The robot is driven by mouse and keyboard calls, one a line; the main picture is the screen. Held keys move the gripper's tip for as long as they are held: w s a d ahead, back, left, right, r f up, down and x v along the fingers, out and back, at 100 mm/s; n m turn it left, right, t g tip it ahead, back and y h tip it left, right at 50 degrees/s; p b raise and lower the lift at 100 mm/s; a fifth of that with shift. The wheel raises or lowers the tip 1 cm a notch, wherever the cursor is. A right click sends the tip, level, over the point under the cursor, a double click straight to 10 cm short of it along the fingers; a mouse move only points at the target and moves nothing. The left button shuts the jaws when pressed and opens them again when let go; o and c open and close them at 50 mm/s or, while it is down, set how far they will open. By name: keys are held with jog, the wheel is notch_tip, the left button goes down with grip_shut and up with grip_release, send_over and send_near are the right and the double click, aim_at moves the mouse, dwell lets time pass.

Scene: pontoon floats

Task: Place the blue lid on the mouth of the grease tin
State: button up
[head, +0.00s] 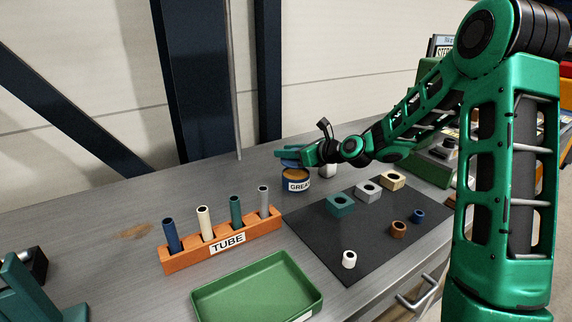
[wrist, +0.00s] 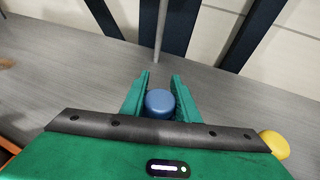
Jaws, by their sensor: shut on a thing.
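The grease tin (head: 296,184) stands upright on the grey bench at the back of the dark mat. It is blue with a white label, and its orange-yellow mouth shows uncovered. My gripper (head: 289,153) is just above the tin in the head view, reaching in from the right. It is shut on the blue lid, which shows as a round blue top between the two green fingers in the wrist view (wrist: 160,103). A gap shows between gripper and tin mouth. The exact offset of lid from mouth cannot be told.
A white object (head: 327,171) stands close right of the tin. An orange tube rack (head: 222,245) with several tubes is at front left, a green tray (head: 258,290) before it. The mat (head: 345,240) holds several small blocks and rings. A yellow round thing (wrist: 275,145) shows beside my gripper.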

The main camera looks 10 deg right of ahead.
aim_at(287, 170)
notch_tip(287, 170, down, 4)
jog(key=shift+f, duration=0.1)
dwell(0.4)
jog(key=o, duration=1)
jog(key=shift+o, duration=0.2)
jog(key=v, duration=1.2)
